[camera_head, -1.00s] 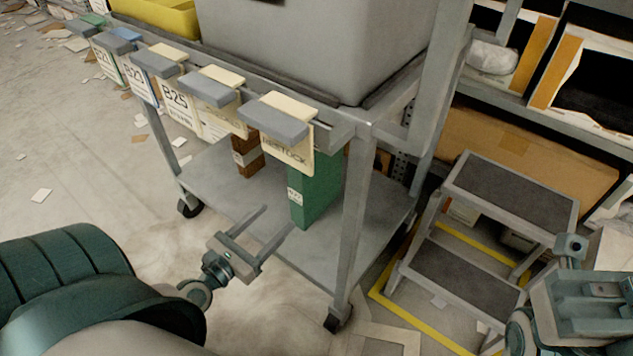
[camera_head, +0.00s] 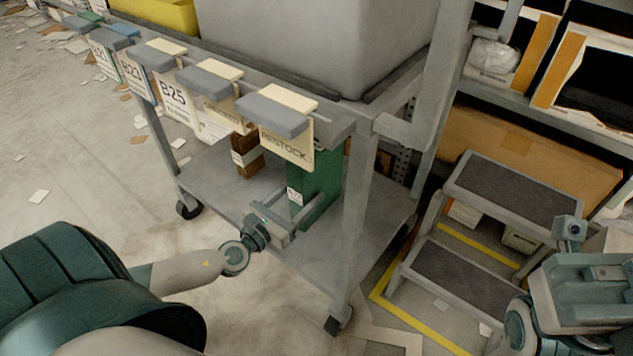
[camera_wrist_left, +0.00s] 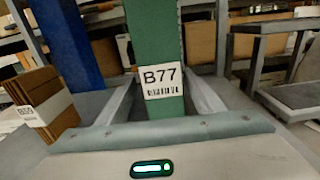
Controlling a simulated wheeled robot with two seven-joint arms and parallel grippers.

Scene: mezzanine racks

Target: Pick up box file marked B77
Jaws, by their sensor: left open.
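The green box file marked B77 (camera_head: 316,187) stands upright on the cart's lower shelf (camera_head: 222,190), partly behind a hanging RESTOCK card. In the left wrist view, the green file (camera_wrist_left: 155,40) stands in the middle, and its white B77 label faces me. My left gripper (camera_head: 299,208) is open, with its fingers on either side of the file's lower part. In the left wrist view, a finger shows on each side of the file; I cannot tell whether they touch it. My right gripper (camera_head: 590,300) is at the lower right edge, and its fingertips are not clear.
The cart's front post (camera_head: 352,220) stands close on the right. A step stool (camera_head: 470,235) is further right.

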